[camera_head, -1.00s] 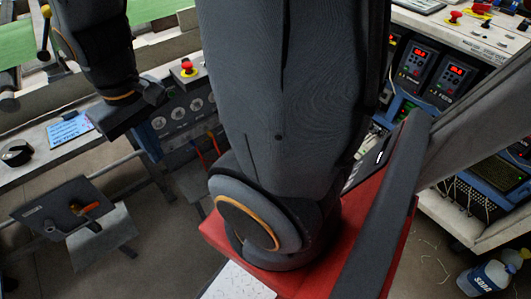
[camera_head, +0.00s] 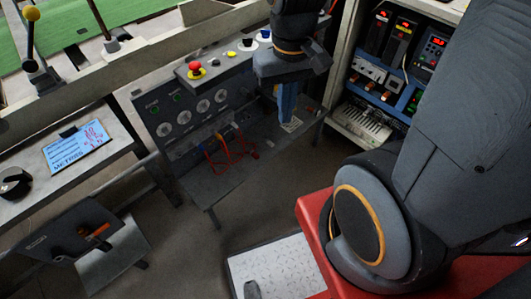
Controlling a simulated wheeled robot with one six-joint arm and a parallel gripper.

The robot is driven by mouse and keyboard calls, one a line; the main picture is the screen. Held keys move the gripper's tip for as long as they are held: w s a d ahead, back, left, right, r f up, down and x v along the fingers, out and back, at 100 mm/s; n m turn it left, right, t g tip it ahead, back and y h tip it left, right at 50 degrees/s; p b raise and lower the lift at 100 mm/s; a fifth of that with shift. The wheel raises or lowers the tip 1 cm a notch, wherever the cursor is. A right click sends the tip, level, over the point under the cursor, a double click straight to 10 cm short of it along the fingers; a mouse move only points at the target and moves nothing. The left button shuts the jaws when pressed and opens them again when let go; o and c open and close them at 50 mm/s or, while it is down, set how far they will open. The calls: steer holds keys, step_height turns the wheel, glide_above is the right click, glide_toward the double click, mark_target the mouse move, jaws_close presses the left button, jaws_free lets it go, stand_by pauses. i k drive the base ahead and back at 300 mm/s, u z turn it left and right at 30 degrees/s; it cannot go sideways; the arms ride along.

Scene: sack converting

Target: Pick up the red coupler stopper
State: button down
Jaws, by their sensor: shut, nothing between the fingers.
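I cannot pick out the red coupler stopper for certain. Red and blue hoses or leads (camera_head: 230,150) loop from the front of the gauge panel, too small to tell a stopper among them. A red mushroom button on a yellow base (camera_head: 195,70) sits on top of that panel. My gripper (camera_head: 288,117) points down at the right end of the panel, its narrow blue fingers shut and empty. It is to the right of the hoses and appears apart from them. A small pale label (camera_head: 291,124) shows by the fingertips.
The gauge panel (camera_head: 165,105) stands at the back. A bench with a blue-white card (camera_head: 78,147) and a black knob (camera_head: 15,183) is on the left. An instrument cabinet (camera_head: 350,120) stands close right of my gripper. Open floor (camera_head: 180,255) lies in front.

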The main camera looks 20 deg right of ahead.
mark_target(253, 154)
steer(key=k, duration=1.2)
steer(key=u, duration=0.75)
steer(key=i, duration=1.1)
steer(key=z, duration=0.65)
steer(key=i, duration=0.35)
steer(key=z, duration=0.5)
